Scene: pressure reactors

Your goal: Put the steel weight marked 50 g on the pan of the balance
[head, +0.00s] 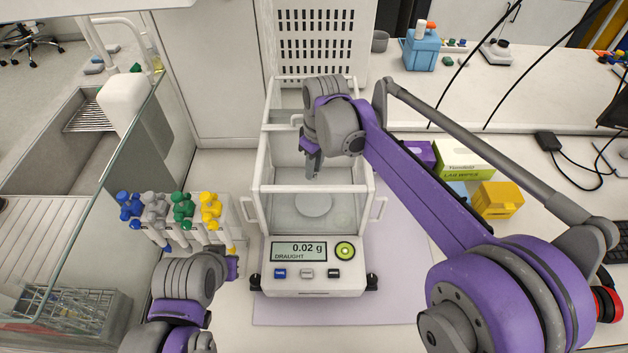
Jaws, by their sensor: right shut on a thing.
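The balance (312,284) stands in the middle with a glass draught shield; its display reads 0.02 g and DRAUGHT. Its round pan (313,204) shows through the glass and looks bare. My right gripper (314,172) points down into the upper part of the shield, above the pan and apart from it. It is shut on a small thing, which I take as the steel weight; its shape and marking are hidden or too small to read. My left gripper (233,268) is low, beside the balance's front left corner; its jaws are not clear.
A rack of pipettes (235,222) with coloured tops stands close left of the balance. A glass screen (130,150) and sink (85,135) are further left. A yellow box (497,200) and a wipes box (462,160) stand to the right, behind my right arm.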

